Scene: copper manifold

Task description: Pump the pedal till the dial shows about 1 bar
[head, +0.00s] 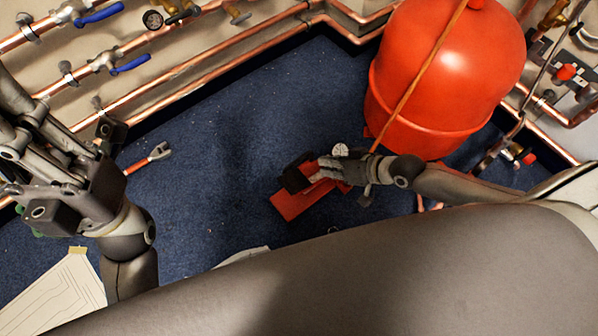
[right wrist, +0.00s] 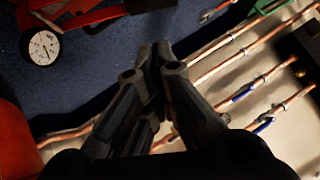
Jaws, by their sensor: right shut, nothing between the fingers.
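The red foot pump (head: 288,206) lies on the blue carpet, with a black pedal pad (head: 296,173). Its white dial (head: 340,150) is beside my right gripper. The dial also shows in the right wrist view (right wrist: 44,47), at upper left; its reading is too small to tell. My right gripper (head: 318,175) is shut and empty, low over the pump beside the pad. Its closed fingertips also show in the right wrist view (right wrist: 158,52). I cannot tell whether they touch the pedal. My left gripper (head: 60,150) is at the left, away from the pump; its finger opening is unclear.
A large red tank (head: 445,75) stands just behind the pump. Copper pipes (head: 190,85) with blue-handled valves line the wall. A red-handled tool (head: 148,158) and a paper sheet (head: 55,295) lie at left.

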